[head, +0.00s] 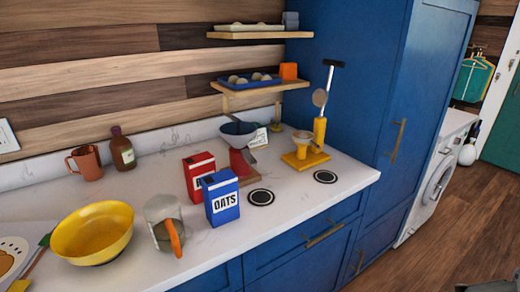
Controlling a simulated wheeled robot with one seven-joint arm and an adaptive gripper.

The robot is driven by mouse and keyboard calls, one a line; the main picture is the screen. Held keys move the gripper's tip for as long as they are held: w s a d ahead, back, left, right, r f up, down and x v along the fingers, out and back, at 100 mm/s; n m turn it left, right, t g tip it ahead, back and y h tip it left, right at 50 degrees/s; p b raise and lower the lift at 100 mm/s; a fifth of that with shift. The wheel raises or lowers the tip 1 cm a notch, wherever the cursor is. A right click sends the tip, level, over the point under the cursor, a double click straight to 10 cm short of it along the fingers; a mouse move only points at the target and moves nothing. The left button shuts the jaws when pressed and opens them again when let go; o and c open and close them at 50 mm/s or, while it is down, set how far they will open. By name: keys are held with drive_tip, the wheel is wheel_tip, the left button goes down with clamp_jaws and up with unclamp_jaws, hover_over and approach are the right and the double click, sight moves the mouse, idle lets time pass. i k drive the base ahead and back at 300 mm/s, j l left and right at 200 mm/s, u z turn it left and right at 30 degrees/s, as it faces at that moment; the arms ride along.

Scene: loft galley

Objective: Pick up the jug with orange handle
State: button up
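The jug with the orange handle (160,210) stands upright on the white counter, left of the middle in the head view. Its body is grey-green and looks partly see-through, and its orange handle (174,238) faces the front edge of the counter. It stands between a yellow bowl (92,248) on its left and a blue oats box (221,200) on its right, with narrow gaps. My gripper is not recognisable in this view. A dark grey shape shows at the bottom right edge, and I cannot tell what it is.
A red box (198,175) stands behind the oats box. A terracotta mug (85,162) and a brown bottle (122,150) stand at the back. Scales (240,150) and a yellow stand (305,156) are farther right. Two wall shelves hang above. The wooden floor at right is mostly clear.

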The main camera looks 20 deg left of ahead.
sight(162, 213)
drive_tip(key=u, duration=1.75)
